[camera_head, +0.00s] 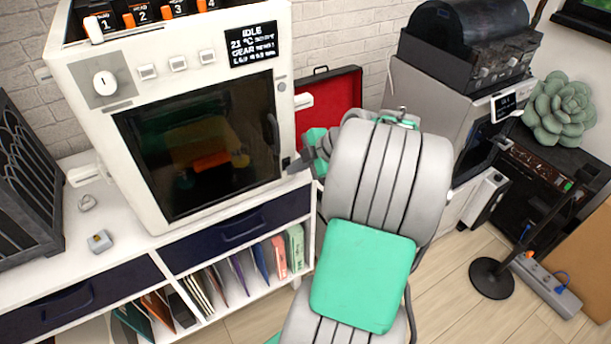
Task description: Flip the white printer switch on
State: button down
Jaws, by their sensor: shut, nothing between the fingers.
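The white printer (88,150) stands on the cabinet at the left, with a dark glass door and a lit display (252,45) reading IDLE. A round white knob (105,83) on a grey plate is at its upper left, beside several small white buttons (178,63). My gripper (291,165) is shut and empty at the printer's lower right front corner. A small dark patch at its tip may be the switch or part of the fingers; I cannot tell. Whether the tip touches the printer is also unclear. My arm hides part of what lies behind it.
An open red case (331,100) stands behind my gripper. A grey machine (425,92) and a succulent (561,108) are at the right. A dark rack (22,190) is at the far left. Folders fill the shelf below. A black stand (496,279) and power strip (545,286) are on the floor.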

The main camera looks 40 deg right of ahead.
jog(key=shift+f, duration=0.1)
jog(key=shift+w, duration=0.1)
jog(key=s+d+r, duration=0.2)
jog(key=s+r, duration=0.5)
jog(key=s, duration=0.4)
jog(key=w+a+r+m+g+p, duration=0.1)
jog(key=w+a+m+g+p, duration=0.35)
jog(key=a, duration=0.75)
jog(key=s+a+m+h+p, duration=0.3)
jog(key=s+a+m, duration=0.2)
jog(key=a+m, duration=0.6)
jog(key=shift+s+a+r, duration=0.2)
jog(key=shift+a+r, duration=0.15)
jog(key=shift+a, duration=0.45)
